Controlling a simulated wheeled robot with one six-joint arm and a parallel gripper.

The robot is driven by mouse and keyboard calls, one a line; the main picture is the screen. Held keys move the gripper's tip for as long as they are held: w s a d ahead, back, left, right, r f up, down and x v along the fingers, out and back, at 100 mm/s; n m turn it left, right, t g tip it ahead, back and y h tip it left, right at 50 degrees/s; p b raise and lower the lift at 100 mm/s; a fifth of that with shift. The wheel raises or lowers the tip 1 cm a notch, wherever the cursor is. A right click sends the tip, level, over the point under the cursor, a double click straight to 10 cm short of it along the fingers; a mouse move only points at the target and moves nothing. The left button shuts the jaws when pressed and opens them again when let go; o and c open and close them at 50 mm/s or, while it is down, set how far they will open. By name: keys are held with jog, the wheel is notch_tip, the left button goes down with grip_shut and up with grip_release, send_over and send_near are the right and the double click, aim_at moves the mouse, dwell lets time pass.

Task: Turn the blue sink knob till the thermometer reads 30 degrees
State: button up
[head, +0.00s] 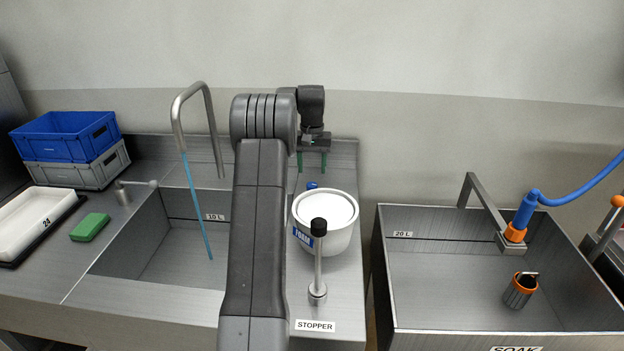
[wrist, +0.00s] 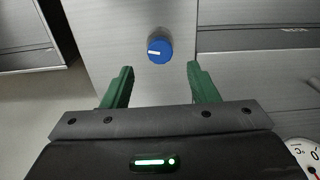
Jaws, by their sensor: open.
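The blue knob (wrist: 159,51) shows in the wrist view, just beyond and between my fingertips, with a pale pointer line toward the left of its face. In the head view only a bit of the knob (head: 312,185) shows behind the white tub. My gripper (head: 312,168) is open, fingers pointing down above the knob at the back of the counter. The gripper's green fingers (wrist: 160,72) look apart from the knob. A white dial marked °C (wrist: 303,160), apparently the thermometer, is cut off at the wrist view's lower right; its reading cannot be told. Blue water (head: 197,205) runs from the tap (head: 215,130).
The white FOAM tub (head: 342,235) stands close in front of the knob, with the black-topped STOPPER lever (head: 318,260) before it. The 10 L sink (head: 165,262) is left of my arm. The 20 L SOAK basin (head: 460,300) stands right, past a gap.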

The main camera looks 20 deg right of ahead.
aim_at(312, 184)
notch_tip(312, 184, up, 8)
jog(key=shift+f, duration=0.15)
dwell(0.4)
notch_tip(312, 184, down, 14)
jog(key=shift+r+p, duration=0.15)
jog(key=shift+p, duration=0.3)
jog(key=shift+m, duration=0.3)
jog(key=shift+r, duration=0.1)
